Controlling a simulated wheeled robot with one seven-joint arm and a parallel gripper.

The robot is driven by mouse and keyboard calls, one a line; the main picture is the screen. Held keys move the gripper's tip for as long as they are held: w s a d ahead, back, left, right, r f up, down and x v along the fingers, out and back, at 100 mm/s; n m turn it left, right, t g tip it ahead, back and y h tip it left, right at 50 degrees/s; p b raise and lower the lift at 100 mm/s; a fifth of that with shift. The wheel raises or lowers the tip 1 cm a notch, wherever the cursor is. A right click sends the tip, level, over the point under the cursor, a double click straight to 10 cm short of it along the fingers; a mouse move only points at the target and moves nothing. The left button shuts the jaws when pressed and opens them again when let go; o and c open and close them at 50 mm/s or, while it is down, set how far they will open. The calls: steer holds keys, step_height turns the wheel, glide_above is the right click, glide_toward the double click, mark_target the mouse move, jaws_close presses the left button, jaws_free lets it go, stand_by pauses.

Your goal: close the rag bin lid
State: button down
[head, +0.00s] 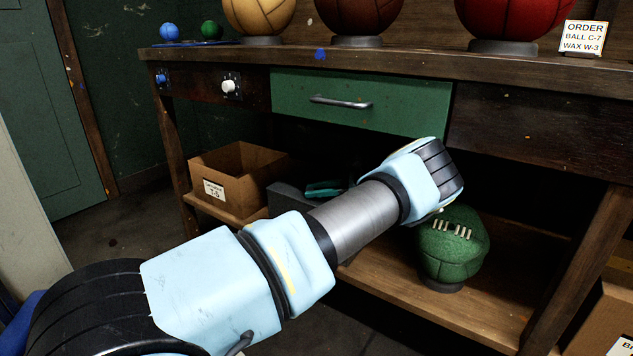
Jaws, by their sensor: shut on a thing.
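A dark grey bin (288,199), which looks like the rag bin, stands on the lower shelf under the workbench, right of a cardboard box. Teal cloth (324,189) shows at its right, so at least part of it looks uncovered. My arm passes in front of it and hides its lower right part. I cannot make out the lid or its angle. My arm reaches from the lower left to the shelf opening, and its far visible link is above and left of a green ball. My gripper's fingers are hidden behind this link, and I cannot see what they touch.
The cardboard box (236,170), labelled T-5, stands left of the bin. The green laced ball (453,256) rests on a dark stand on the shelf (400,291). A closed green drawer (420,105) hangs above. Several balls stand on the bench top (420,63). Another carton (610,318) is at lower right.

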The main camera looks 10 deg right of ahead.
steer(key=shift+f, duration=0.25)
steer(key=c, duration=0.6)
jaws_free()
steer(key=shift+r, duration=0.1)
steer(key=p+v, duration=0.1)
steer(key=v, duration=0.9)
steer(key=shift+s+d, duration=0.15)
steer(key=shift+d, duration=0.2)
